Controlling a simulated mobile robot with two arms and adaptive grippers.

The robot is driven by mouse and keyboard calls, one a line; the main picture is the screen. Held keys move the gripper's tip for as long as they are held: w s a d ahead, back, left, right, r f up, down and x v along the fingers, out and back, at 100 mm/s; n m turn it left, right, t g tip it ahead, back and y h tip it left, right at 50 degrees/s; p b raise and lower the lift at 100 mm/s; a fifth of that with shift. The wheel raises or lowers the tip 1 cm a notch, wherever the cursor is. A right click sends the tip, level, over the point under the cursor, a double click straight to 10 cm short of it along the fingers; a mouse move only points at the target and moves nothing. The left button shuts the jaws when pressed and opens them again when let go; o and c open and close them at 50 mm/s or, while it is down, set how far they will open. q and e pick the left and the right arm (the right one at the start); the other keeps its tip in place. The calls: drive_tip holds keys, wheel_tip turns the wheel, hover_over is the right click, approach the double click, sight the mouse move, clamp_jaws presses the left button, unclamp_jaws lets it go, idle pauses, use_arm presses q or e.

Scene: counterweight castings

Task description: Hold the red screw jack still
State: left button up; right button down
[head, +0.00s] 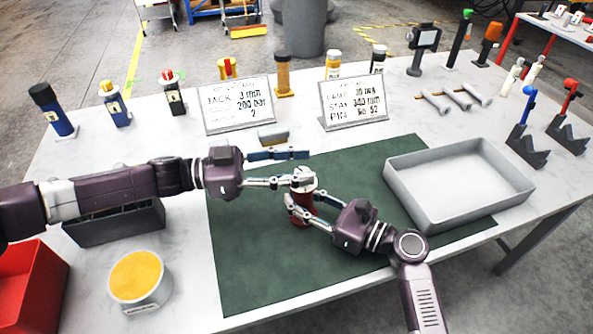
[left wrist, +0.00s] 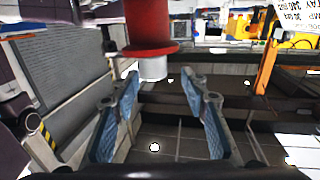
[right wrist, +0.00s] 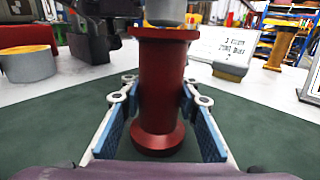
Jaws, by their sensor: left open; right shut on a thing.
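The red screw jack (head: 303,204) stands upright on the green mat (head: 260,270), with a silver screw head on top. In the right wrist view the jack's red body (right wrist: 160,85) sits between the fingers, its flared base on the mat. My right gripper (head: 298,207) is shut on the body. My left gripper (head: 300,168) is open at the jack's head. In the left wrist view, the silver head (left wrist: 153,68) and red flange (left wrist: 150,35) show beyond the spread fingers (left wrist: 160,105). I cannot tell whether a left finger touches the head.
Two sign boards (head: 236,105) (head: 353,102) and several coloured jacks stand behind. A dark bin (head: 115,225), a yellow-topped tub (head: 138,278) and a red bin (head: 30,285) are at left. The front of the mat is clear.

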use_arm(q)
wheel_tip(320, 180, up, 8)
drive_tip(key=shift+a+f, duration=0.1)
use_arm(e)
drive_tip(key=shift+f, duration=0.15)
use_arm(q)
drive_tip(key=shift+w, duration=0.1)
use_arm(e)
drive_tip(key=c, duration=1.4)
unclamp_jaws()
drive_tip(key=shift+w, duration=0.1)
